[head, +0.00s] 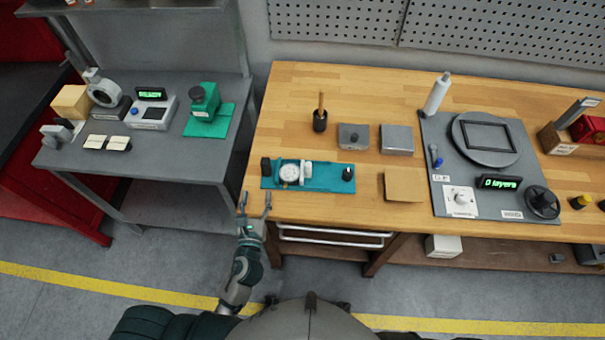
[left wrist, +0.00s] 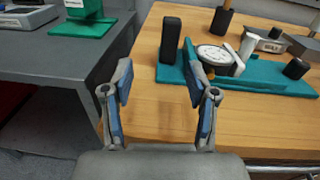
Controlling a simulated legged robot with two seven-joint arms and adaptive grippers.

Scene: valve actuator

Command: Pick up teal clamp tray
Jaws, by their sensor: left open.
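The teal clamp tray (head: 326,178) lies flat near the left front edge of the wooden bench. It carries a round white dial (head: 290,173), a white upright part beside it, and black posts at both ends. In the left wrist view the tray (left wrist: 265,78) is ahead and to the right, beyond the fingertips. My left gripper (head: 256,199) is open and empty at the bench's left front corner, just short of the tray and apart from it. Its two blue-padded fingers show in the left wrist view (left wrist: 158,82). My right gripper is not in view.
The wooden bench (head: 285,95) has bare top behind the tray. A brown square pad (head: 404,186) and small grey boxes (head: 397,139) sit to its right. A brush in a black holder (head: 320,122) stands behind it. A grey side table (head: 165,160) stands left, across a gap.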

